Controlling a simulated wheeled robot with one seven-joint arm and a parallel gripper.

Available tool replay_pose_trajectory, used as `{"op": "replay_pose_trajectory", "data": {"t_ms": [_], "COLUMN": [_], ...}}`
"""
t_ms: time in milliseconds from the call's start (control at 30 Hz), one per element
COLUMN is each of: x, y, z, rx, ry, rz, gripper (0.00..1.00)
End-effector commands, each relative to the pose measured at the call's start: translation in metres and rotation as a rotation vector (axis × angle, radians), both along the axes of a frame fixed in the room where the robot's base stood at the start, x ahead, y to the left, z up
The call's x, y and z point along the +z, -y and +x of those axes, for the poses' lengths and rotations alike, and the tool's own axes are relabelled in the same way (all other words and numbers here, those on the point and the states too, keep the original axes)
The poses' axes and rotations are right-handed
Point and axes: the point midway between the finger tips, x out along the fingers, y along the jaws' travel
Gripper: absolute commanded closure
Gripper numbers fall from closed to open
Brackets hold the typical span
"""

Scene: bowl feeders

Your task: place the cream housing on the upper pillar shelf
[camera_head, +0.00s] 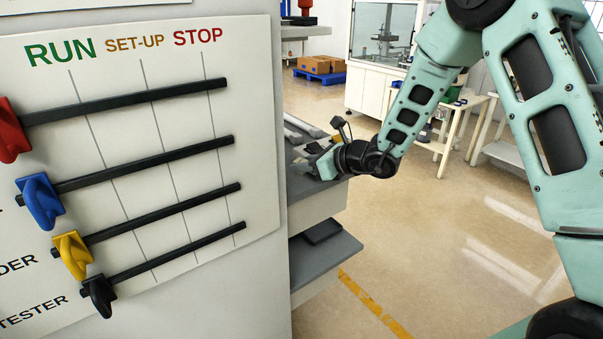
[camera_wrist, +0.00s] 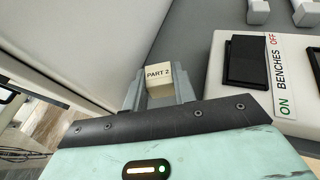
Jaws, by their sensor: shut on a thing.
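My gripper (camera_head: 318,162) is at the end of my arm, over the upper grey shelf (camera_head: 312,192) beside the white pillar in the head view. In the wrist view my gripper (camera_wrist: 160,88) is shut on a small cream housing (camera_wrist: 158,79) labelled "PART 2". The housing sits between the two grey fingers. In the head view it cannot be made out. Whether it touches the surface below cannot be told.
A pillar panel (camera_head: 255,120) with sliding coloured knobs stands close on the left. A lower shelf (camera_head: 335,258) holds a dark tray (camera_head: 322,231). In the wrist view, a white "BENCHES" switch box (camera_wrist: 222,88) is right of my gripper. Open floor lies right.

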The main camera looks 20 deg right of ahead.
Motion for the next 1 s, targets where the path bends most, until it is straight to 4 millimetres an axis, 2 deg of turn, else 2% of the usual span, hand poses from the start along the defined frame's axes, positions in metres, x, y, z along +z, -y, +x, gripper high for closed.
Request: {"op": "replay_pose_trajectory", "data": {"t_ms": [233,667,700,733,1000], "x": [-0.035,-0.043,-0.042,-0.041,-0.041], "y": [0.000,0.000,0.000,0.000,0.000], "z": [0.000,0.000,0.000,0.000,0.000], "rx": [0.000,0.000,0.000,0.000,0.000], "ry": [-0.002,0.001,0.001,0.001,0.001], "rz": [0.001,-0.001,-0.001,-0.001,-0.001], "gripper": [0.95,0.95,0.68,0.64,0.64]}}
